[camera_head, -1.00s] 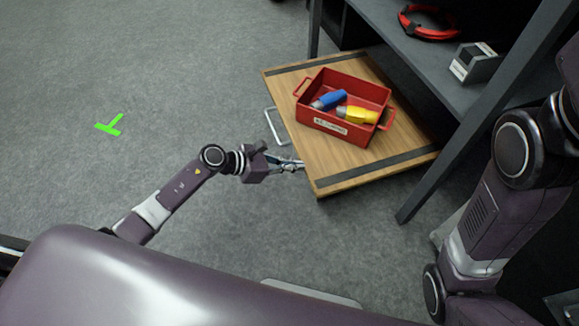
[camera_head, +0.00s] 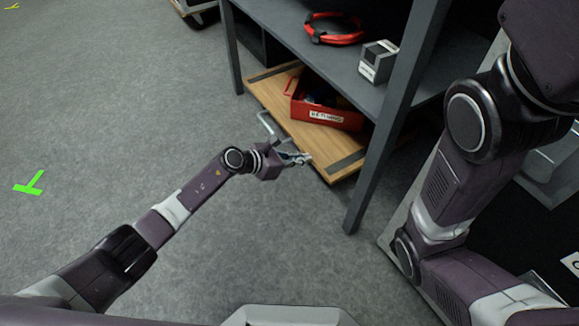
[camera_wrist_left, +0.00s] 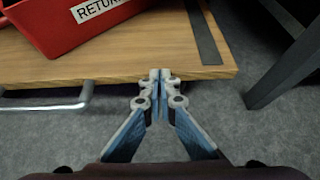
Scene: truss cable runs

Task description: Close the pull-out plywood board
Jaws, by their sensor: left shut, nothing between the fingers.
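The plywood board (camera_head: 303,134) juts part way out from under the grey shelf at the upper middle of the head view. Its metal pull handle (camera_head: 266,124) sits on its front edge and also shows in the left wrist view (camera_wrist_left: 50,107). A red box (camera_head: 333,115) stands on the board, partly under the shelf. My left gripper (camera_head: 306,158) is shut and empty, its fingertips at the board's front edge, right of the handle. In the left wrist view the fingertips (camera_wrist_left: 160,75) meet the edge; I cannot tell if they press on it. My right gripper is out of view.
A dark post (camera_head: 377,150) stands right of the board. Open floor with a green mark (camera_head: 30,185) lies left.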

